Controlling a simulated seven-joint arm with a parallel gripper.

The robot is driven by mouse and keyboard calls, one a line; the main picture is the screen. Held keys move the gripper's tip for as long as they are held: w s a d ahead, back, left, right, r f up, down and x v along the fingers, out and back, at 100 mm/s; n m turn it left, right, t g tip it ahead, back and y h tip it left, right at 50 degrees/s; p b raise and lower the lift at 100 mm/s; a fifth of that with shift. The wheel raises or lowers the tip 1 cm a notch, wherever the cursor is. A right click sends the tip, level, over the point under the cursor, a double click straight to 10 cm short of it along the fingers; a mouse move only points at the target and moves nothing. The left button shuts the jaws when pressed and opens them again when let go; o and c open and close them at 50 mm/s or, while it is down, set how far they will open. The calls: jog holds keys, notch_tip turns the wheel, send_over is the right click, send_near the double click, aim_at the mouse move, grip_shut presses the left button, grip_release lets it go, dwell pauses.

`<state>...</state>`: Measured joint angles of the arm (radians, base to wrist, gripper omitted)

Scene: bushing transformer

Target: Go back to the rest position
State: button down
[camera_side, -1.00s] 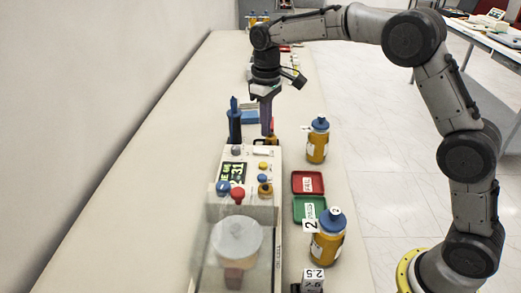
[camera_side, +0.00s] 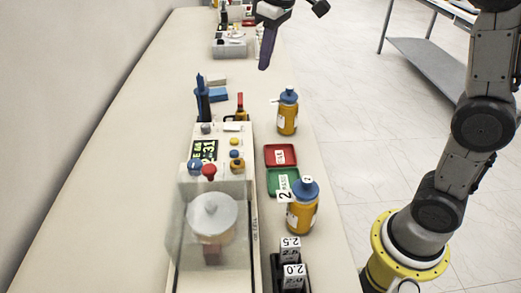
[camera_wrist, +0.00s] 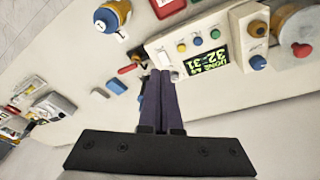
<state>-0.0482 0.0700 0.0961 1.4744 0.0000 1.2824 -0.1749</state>
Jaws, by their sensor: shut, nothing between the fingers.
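My gripper (camera_side: 264,64) is at the top of the side view, raised above the far part of the table and apart from everything there. In the wrist view my gripper (camera_wrist: 160,76) points down toward the table with its two dark fingers side by side. The fingers are shut with nothing between them. Most of my upper arm is out of the side view.
A machine with a display (camera_side: 205,150) and a clear cover over a white drum (camera_side: 212,215) stands on the table. Yellow bottles (camera_side: 288,118), a red tray (camera_side: 281,156), a green tray (camera_side: 280,181) and numbered blocks (camera_side: 291,265) are to its right.

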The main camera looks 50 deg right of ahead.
jog(key=s+d+m+t, duration=0.1)
jog(key=s+d+t, duration=0.1)
jog(key=s, duration=1.5)
jog(key=s+f+m+t, duration=0.1)
jog(key=s+f, duration=0.6)
jog(key=f, duration=0.1)
jog(key=shift+s+f+m, duration=0.15)
jog(key=shift+s+m, duration=0.15)
jog(key=shift+s, duration=0.05)
